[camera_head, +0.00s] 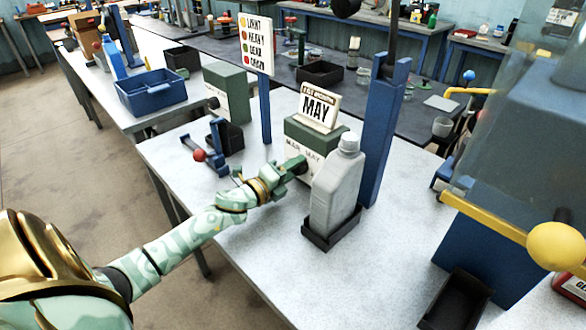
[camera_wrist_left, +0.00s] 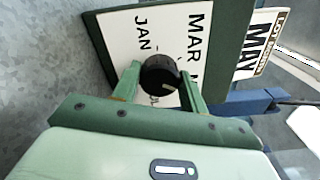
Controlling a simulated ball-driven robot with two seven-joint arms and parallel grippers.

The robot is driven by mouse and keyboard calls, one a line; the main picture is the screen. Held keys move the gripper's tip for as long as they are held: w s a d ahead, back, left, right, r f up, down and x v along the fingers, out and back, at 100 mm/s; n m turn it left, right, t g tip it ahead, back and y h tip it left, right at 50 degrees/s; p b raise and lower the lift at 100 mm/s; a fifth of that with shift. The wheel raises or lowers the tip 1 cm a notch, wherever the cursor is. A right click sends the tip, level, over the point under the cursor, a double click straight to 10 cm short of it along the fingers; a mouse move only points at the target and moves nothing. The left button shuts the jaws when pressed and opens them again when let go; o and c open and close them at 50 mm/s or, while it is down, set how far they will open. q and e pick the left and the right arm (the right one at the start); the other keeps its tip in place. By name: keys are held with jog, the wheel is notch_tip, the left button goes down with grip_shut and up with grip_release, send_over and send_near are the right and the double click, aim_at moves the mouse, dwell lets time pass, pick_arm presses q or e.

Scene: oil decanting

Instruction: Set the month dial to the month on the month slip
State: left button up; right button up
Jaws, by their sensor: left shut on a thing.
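The month slip (camera_head: 318,108) is a white card reading MAY, on top of a green box (camera_head: 325,145); it also shows at the right of the left wrist view (camera_wrist_left: 258,45). The box's white plate (camera_wrist_left: 165,35) shows JAN and MAR, with other labels partly hidden by my fingers. The month dial (camera_wrist_left: 158,72) is a black round knob on this plate. A pale mark on it lies toward its lower right in the left wrist view. My left gripper (camera_head: 300,165) is shut on the knob, one finger each side (camera_wrist_left: 160,78). My right gripper is out of view.
A grey jug (camera_head: 335,190) in a black tray stands close right of my left gripper. A blue post (camera_head: 383,135) rises behind it. A red-knobbed lever (camera_head: 200,155) stands left. The pale table (camera_head: 270,250) is clear in front.

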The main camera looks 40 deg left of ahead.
pick_arm(q)
jog(key=o, duration=1)
jog(key=s, duration=0.5)
jog(key=s+a+p, duration=0.1)
jog(key=s, duration=0.5)
jog(key=s+a, duration=0.1)
jog(key=s, duration=0.4)
jog(key=shift+s+a, duration=0.15)
